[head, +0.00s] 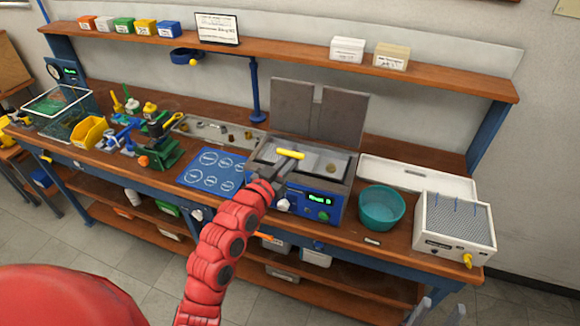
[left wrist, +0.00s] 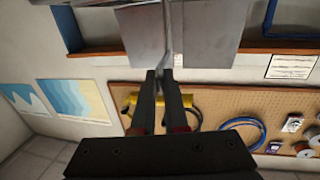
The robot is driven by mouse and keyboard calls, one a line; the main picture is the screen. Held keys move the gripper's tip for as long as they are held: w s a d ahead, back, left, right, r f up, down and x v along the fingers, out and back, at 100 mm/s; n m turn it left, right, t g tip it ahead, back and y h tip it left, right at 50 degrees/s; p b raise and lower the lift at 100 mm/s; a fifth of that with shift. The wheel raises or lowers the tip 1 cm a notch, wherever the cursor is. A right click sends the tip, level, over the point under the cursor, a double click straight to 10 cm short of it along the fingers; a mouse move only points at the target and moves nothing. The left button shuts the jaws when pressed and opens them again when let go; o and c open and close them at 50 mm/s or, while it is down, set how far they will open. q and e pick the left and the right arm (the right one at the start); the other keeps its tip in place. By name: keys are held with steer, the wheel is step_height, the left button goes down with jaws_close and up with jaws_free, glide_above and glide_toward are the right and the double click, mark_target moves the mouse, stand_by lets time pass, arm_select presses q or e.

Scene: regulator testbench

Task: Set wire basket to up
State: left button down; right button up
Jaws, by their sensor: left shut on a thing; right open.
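The wire basket's yellow handle bar (head: 291,153) shows over the open metal bath of the blue-fronted unit (head: 318,205). The basket's mesh is too small to make out, and its height in the bath is hard to judge. My left gripper (head: 283,168) reaches over the bath's front left edge and is shut at the handle, which it partly hides. In the left wrist view my left gripper's fingers (left wrist: 161,85) are close together with a thin grey piece at their tips. My right gripper (head: 436,312) shows only as grey tips at the bottom edge, open and apart from everything.
Two grey lid plates (head: 318,110) stand upright behind the bath. A teal bowl (head: 381,207) and a white box with a mesh top (head: 455,228) stand to the right. A blue mat (head: 212,171) lies to the left. A shelf (head: 300,58) runs above the bench.

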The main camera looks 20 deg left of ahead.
arm_select(q)
steer(key=shift+r, duration=0.3)
steer(key=c, duration=1)
jaws_free()
steer(key=shift+o, duration=0.3)
steer(key=shift+d+r, duration=0.1)
